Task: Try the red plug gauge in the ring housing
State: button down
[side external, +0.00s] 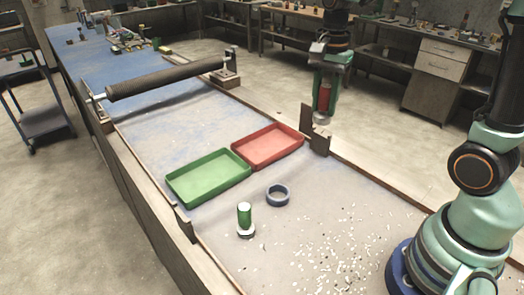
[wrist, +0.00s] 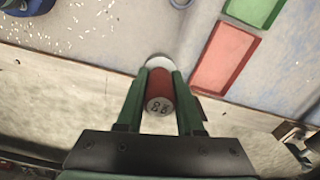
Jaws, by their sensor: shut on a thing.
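The red plug gauge (wrist: 160,86) is between the fingers of my gripper (wrist: 159,75) in the wrist view, with its marked end face toward the camera. In the side view my gripper (side external: 325,92) is shut on the red gauge (side external: 323,97) and holds it upright, raised near the table's right edge. A pale metal end (side external: 321,116) shows below the red grip. The ring housing (side external: 277,195), a blue-grey ring, lies on the table in front of the trays, well apart from the gauge.
A green plug gauge (side external: 244,218) stands upright near the ring. A green tray (side external: 208,177) and a red tray (side external: 268,146) lie behind it. A dark bracket (side external: 318,133) stands at the table edge near my gripper. White chips (side external: 335,240) litter the front right. A roller (side external: 165,79) crosses farther back.

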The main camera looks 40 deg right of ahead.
jog(key=shift+n, duration=0.3)
jog(key=shift+w+a+f, duration=0.25)
jog(key=shift+a+f, duration=1.7)
jog(key=shift+f, duration=0.75)
jog(key=shift+w+a+f, duration=0.3)
jog(key=shift+a+f, duration=1.65)
jog(key=shift+f, duration=0.8)
jog(key=shift+w+a+f, duration=0.25)
jog(key=shift+a+f, duration=1.7)
jog(key=shift+f, duration=0.75)
jog(key=shift+f, duration=1.4)
jog(key=shift+r, duration=0.15)
notch_tip(320, 180, up, 7)
